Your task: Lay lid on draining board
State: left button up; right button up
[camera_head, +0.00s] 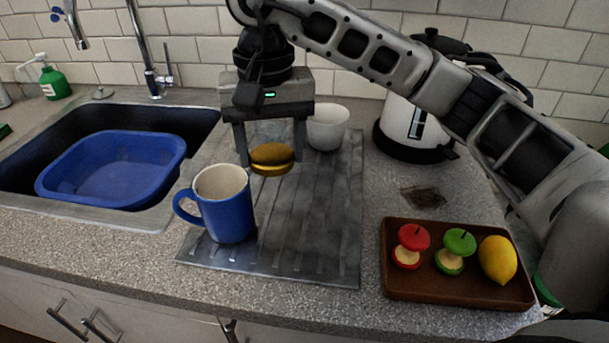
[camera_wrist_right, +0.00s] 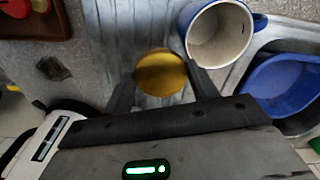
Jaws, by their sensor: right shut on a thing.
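A round gold lid (camera_head: 271,158) is between the two fingers of my right gripper (camera_head: 272,160), which is shut on it. The lid appears to be held above the grey ribbed draining board (camera_head: 315,235), behind the blue mug. In the right wrist view the lid (camera_wrist_right: 161,74) shows as a yellow disc between the fingertips, with the draining board (camera_wrist_right: 133,30) beneath. I cannot tell the exact gap between lid and board. My left gripper is not in view.
A blue mug (camera_head: 228,215) stands upright on the board's left side, and a white cup (camera_head: 327,130) stands at its back. A sink with a blue basin (camera_head: 110,170) is left. A brown tray (camera_head: 455,290) with fruit is right; a kettle (camera_head: 405,140) stands behind.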

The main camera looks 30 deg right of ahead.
send_near(307, 197)
jog(key=shift+s+a+f, duration=0.1)
jog(key=shift+a+f, duration=0.7)
jog(key=shift+d+f, duration=0.25)
jog(key=shift+d, duration=0.05)
jog(key=shift+d+f, duration=0.15)
jog(key=shift+f, duration=0.05)
jog(key=f, duration=0.3)
jog(key=shift+d+f+p, duration=0.3)
jog(key=shift+d+f, duration=0.05)
jog(key=shift+d, duration=0.05)
jog(key=shift+f, duration=0.25)
jog(key=o, duration=0.5)
jog(key=shift+f+b, duration=0.1)
jog(key=shift+b, duration=0.2)
jog(key=o, duration=0.4)
jog(key=shift+o, duration=0.2)
